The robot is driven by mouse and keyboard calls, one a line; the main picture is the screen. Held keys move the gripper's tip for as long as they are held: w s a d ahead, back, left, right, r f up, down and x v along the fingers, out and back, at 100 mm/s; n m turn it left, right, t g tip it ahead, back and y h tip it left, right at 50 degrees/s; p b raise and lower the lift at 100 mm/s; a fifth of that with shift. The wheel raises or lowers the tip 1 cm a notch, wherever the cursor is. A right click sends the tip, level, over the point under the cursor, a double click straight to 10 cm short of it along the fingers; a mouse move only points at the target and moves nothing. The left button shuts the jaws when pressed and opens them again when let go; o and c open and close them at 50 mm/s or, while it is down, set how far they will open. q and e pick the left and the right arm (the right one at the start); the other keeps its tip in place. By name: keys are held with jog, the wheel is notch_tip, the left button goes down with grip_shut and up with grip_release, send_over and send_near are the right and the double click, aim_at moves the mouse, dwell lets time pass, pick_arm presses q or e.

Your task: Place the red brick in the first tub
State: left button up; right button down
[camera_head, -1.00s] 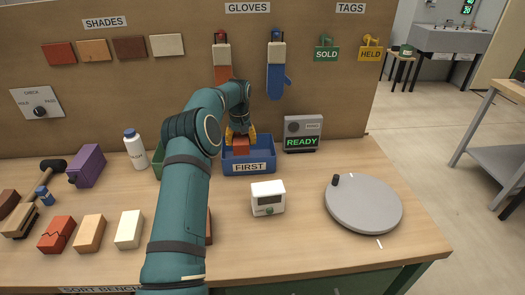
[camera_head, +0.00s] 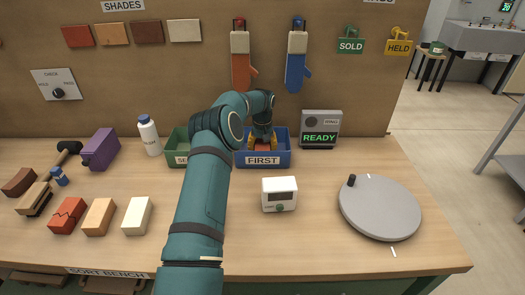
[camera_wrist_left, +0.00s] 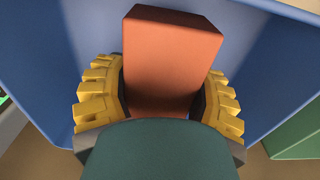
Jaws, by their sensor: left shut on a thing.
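The red brick (camera_head: 262,147) is between the yellow fingers of my left gripper (camera_head: 262,142), inside the blue tub labelled FIRST (camera_head: 284,158). In the left wrist view the brick (camera_wrist_left: 170,60) stands between both fingers of the gripper (camera_wrist_left: 160,100), with the blue tub (camera_wrist_left: 60,60) around it. My left gripper is shut on the brick. I cannot tell whether the brick touches the tub floor. My right gripper is not in view.
A green tub (camera_head: 177,148) stands left of the blue one, partly behind my arm. A READY device (camera_head: 320,130) stands to its right. A white timer (camera_head: 279,193) and grey turntable (camera_head: 380,207) are in front. Several bricks (camera_head: 99,216) lie at left.

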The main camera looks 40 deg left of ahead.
pick_arm(q)
jog(key=shift+w+f, duration=0.1)
jog(key=shift+f, duration=0.65)
jog(key=shift+r, duration=0.1)
jog(key=o, duration=1.4)
jog(key=shift+f, duration=0.2)
jog(key=shift+r, duration=0.1)
notch_tip(320, 180, up, 12)
jog(key=shift+r+p, duration=0.1)
jog(key=shift+p, duration=0.8)
